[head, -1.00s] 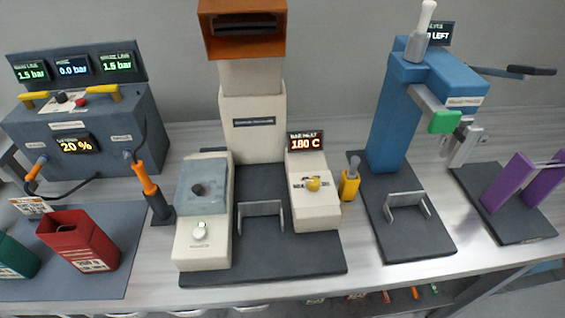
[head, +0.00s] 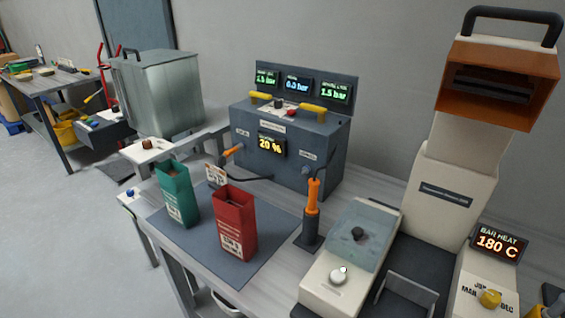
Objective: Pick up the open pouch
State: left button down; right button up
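Two upright pouches stand on a dark grey mat (head: 274,226) at the near left of the bench. The red pouch (head: 237,225) has a white label low on its front and a top that looks open. The green pouch (head: 177,198) stands to its left, also labelled, with an open-looking top and something brown showing inside. I cannot tell which one the task means. Neither of my grippers shows in the head view.
A grey control box (head: 285,145) with displays stands behind the mat. An orange-handled wand (head: 313,200) stands upright right of the red pouch. A sealing machine (head: 440,195) fills the right. A metal bin (head: 165,95) is behind left. Open floor lies at left.

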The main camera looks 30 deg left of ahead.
aim_at(235, 224)
jog(key=u, duration=1.4)
jog(key=k+l+z, duration=0.15)
jog(key=l+z, duration=0.2)
jog(key=l, duration=0.15)
